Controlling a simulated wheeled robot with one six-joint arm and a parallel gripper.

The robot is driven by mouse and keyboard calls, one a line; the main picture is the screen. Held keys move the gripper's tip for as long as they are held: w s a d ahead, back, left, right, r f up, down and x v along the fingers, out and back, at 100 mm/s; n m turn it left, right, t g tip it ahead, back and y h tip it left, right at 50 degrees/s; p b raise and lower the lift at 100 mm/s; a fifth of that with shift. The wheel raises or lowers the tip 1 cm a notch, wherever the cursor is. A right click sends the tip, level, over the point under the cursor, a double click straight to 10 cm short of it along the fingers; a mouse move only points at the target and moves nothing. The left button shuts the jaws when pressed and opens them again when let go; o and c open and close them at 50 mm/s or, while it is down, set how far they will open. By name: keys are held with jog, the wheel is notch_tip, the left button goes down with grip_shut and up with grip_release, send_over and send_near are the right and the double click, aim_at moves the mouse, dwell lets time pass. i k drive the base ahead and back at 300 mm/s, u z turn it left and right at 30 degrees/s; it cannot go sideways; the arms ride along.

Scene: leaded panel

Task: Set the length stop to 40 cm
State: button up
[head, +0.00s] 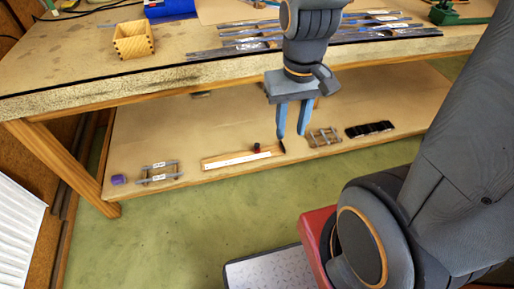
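The length stop is a wooden board (212,162) with a white scale strip (236,159), lying on the lower shelf. A small red and dark slider (257,148) sits on it, right of the middle. The scale's numbers are too small to read. A dark piece shows at the board's right end, close to a fingertip. My gripper (292,135) points down with its two blue fingers apart and nothing seen between them. It appears above or near the board's right end; its exact height is unclear.
The lower shelf (140,130) also holds a purple block (119,180), a grey clamp-like frame (158,172), a similar frame (324,137) and a row of black pieces (369,129). The worktop (75,70) overhangs the shelf, bearing a wooden box (133,41) and metal strips.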

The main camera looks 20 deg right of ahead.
aim_at(256, 146)
jog(key=z, duration=1.45)
jog(key=i, duration=0.35)
jog(key=u, duration=1.45)
